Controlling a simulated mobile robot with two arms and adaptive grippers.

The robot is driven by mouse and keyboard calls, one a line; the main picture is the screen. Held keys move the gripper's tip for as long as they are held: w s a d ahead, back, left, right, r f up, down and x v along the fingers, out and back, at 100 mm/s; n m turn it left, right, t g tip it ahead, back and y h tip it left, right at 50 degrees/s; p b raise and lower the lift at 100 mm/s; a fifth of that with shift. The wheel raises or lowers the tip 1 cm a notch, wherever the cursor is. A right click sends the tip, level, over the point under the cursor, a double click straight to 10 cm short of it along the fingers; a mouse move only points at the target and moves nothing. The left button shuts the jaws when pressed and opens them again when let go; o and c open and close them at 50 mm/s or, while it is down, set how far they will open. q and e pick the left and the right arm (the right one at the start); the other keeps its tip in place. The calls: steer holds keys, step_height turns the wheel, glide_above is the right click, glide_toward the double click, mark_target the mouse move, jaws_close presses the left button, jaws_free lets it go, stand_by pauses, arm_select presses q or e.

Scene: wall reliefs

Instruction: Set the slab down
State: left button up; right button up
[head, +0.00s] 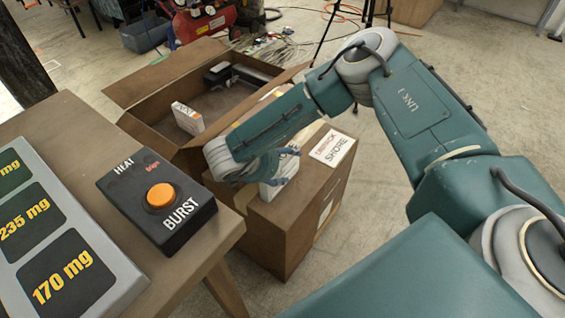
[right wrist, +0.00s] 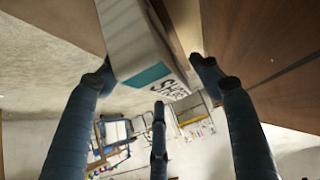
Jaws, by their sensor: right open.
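A white slab (head: 283,176) stands upright on top of a closed brown box (head: 313,197), partly hidden behind my right gripper (head: 277,163). In the right wrist view the slab (right wrist: 137,42) shows a teal patch and dark lettering. There the fingers of my right gripper (right wrist: 157,84) are open, spread to both sides of the slab's end. I cannot tell whether any finger touches it. A white card (head: 332,148) with the word SHORE lies on the box top. My left gripper is not in view.
An open box (head: 150,95) behind holds another white slab (head: 187,118) and a dark object (head: 217,74). At the left, a wooden table (head: 75,130) carries a black box with an orange button (head: 160,197) and a grey panel with mg labels (head: 55,245). Cables litter the floor behind.

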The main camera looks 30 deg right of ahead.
steer(key=p+v, duration=0.1)
steer(key=v, duration=0.5)
steer(key=shift+a+r, duration=0.15)
steer(key=shift+a, duration=0.1)
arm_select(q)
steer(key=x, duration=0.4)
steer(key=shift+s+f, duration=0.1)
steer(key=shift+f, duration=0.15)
arm_select(e)
steer(key=shift+s+a+r, duration=0.15)
steer(key=shift+a+r, duration=0.1)
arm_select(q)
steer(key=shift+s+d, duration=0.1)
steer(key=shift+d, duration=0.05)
arm_select(e)
steer(key=shift+s, duration=0.1)
